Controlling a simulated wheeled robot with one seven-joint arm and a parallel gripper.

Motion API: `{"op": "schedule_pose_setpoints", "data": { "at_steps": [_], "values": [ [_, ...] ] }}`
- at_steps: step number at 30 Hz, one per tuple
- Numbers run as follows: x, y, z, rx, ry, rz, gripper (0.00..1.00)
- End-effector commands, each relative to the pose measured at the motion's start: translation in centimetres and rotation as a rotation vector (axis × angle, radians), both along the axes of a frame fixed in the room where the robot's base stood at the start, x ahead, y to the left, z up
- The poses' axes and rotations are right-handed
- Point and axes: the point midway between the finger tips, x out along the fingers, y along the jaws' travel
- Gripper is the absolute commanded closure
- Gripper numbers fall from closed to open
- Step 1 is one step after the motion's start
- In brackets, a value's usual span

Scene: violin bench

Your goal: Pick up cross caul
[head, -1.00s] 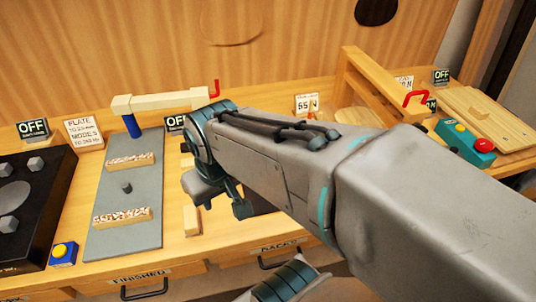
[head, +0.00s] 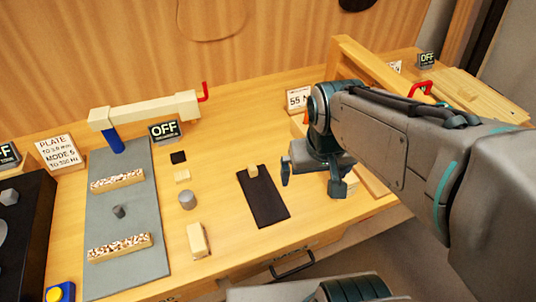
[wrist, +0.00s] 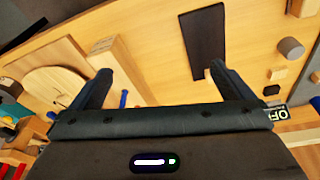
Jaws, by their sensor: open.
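I cannot tell for sure which piece is the cross caul. A pale wooden bar (wrist: 118,62) lies near the left finger in the wrist view; in the head view, wood (head: 372,182) shows behind and right of my gripper. A pale wooden block (head: 198,240) lies on the bench front, and a smaller one (head: 253,171) sits at the top of a dark strip (head: 265,205). My gripper (head: 312,181) is open above the bench, right of the dark strip. In the wrist view my gripper (wrist: 160,72) has its fingers wide apart with nothing between them.
A grey plate (head: 120,272) with two speckled bars stands left, under a pale clamp arm (head: 150,108). A grey cylinder (head: 187,200) stands beside it. A wooden frame (head: 365,65) rises behind my arm. Bare bench lies around the dark strip.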

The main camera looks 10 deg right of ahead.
Motion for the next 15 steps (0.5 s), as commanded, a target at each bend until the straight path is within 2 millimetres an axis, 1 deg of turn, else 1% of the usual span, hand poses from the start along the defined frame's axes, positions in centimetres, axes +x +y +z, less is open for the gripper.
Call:
{"op": "schedule_pose_setpoints", "data": {
  "at_steps": [1, 3, 9, 12, 15],
  "values": [
    [1.1, 0.8, 0.1, -0.009, 0.026, 0.023, 0.0],
    [2.7, 2.0, -0.1, -0.02, 0.059, 0.056, 0.0],
    [6.5, 5.8, -1.5, -0.029, 0.145, 0.152, 0.0],
    [7.8, 7.6, -2.3, -0.024, 0.177, 0.191, 0.0],
    [8.6, 8.8, -3.0, -0.016, 0.199, 0.217, 0.0]
  ]
}}
